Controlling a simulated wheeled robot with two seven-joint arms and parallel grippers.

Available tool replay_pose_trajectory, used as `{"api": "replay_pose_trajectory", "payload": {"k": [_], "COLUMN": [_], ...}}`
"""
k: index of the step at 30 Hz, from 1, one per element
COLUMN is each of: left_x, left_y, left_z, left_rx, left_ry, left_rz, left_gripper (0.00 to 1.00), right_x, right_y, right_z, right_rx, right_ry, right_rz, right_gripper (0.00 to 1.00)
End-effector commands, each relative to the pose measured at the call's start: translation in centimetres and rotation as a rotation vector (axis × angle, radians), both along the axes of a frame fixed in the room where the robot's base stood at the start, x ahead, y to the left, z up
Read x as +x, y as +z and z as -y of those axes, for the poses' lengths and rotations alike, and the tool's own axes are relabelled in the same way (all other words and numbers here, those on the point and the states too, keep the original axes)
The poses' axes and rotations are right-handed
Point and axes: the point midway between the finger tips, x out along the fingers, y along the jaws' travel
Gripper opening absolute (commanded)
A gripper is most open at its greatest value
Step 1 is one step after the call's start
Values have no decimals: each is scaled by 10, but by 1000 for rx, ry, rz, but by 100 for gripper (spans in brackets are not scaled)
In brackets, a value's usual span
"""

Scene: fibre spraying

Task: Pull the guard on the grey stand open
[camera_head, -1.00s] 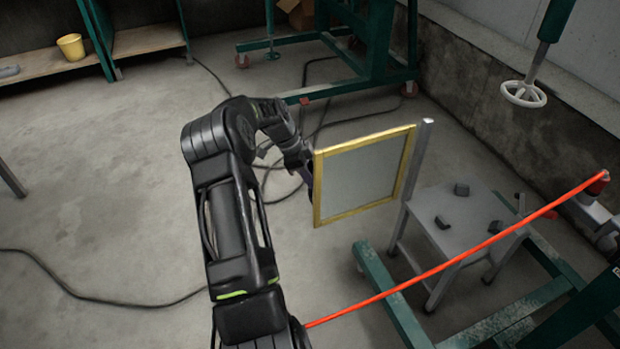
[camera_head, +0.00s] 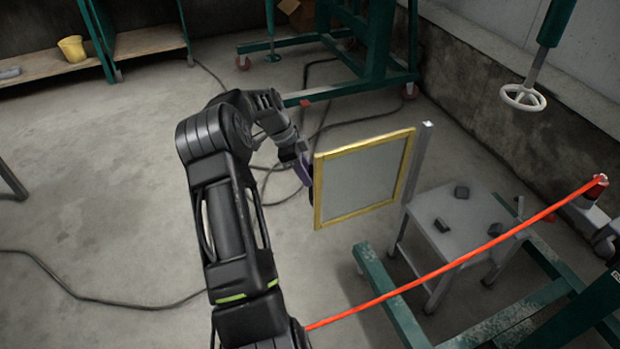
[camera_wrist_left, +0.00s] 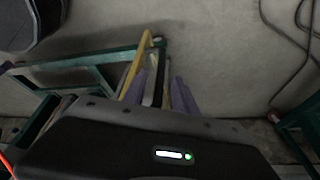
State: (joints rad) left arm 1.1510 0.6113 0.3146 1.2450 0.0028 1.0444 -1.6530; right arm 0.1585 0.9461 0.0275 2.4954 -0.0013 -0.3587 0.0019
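The guard (camera_head: 362,180) is a grey panel in a yellow frame. It stands upright on a tall grey post (camera_head: 417,165) and reaches out to the left, away from the top of the grey stand (camera_head: 468,225). My left gripper (camera_head: 306,174) is at the guard's left edge, partly hidden by my wrist. In the left wrist view, its purple fingers (camera_wrist_left: 160,92) stand apart, with the yellow frame (camera_wrist_left: 137,62) close by the left finger. Whether they touch the frame I cannot tell. My right gripper is not in view.
Several small dark blocks lie on the stand's top. A red line (camera_head: 450,262) crosses in front of the stand. A green frame (camera_head: 385,295) lies low around the stand. A white handwheel (camera_head: 523,97) hangs at the upper right. Black cables lie on the otherwise open floor at left.

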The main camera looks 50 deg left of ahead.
Motion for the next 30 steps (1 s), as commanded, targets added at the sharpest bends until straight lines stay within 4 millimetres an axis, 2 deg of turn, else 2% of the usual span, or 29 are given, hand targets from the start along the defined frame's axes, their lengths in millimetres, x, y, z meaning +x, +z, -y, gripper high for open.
{"api": "replay_pose_trajectory", "payload": {"k": [3, 8, 30], "left_x": [-6, -11, -12], "left_y": [21, 33, 35], "left_z": [-6, -9, -9], "left_rx": [1, -1, -1], "left_ry": [2, 0, 0], "left_rz": [1, 1, 0], "left_gripper": [34, 34, 34], "right_x": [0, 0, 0], "right_y": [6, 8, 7], "right_z": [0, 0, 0], "right_rx": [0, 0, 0], "right_ry": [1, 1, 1], "right_rz": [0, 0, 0], "right_gripper": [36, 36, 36]}}
